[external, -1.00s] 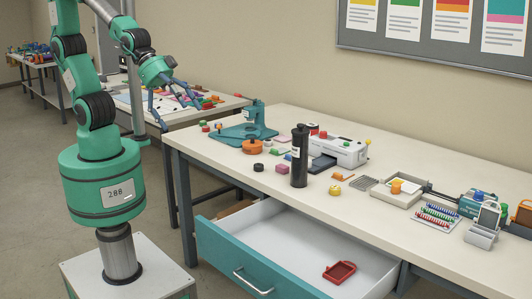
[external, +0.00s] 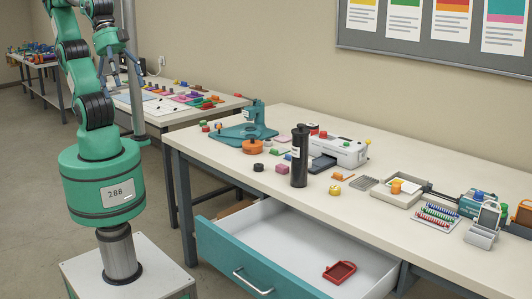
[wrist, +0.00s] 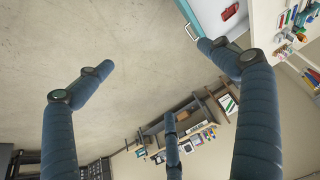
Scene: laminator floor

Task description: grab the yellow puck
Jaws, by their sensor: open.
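A small yellow puck (external: 335,191) sits on the near part of the long workbench (external: 310,218), to the right of a tall black bottle (external: 299,158). I cannot make it out for certain in the wrist view. My gripper (external: 121,80) is up at the left, well away from the puck and the bench. Its fingers point down in the external view. In the wrist view my gripper (wrist: 156,62) has its three fingers spread, with nothing between them but floor.
An open teal drawer (external: 235,258) juts out below the bench, holding a red tray (external: 340,271). A white machine (external: 342,150), an orange puck (external: 252,147), a pink block (external: 282,168) and a black puck (external: 258,166) stand near the bottle. A second table (external: 152,126) is behind my gripper.

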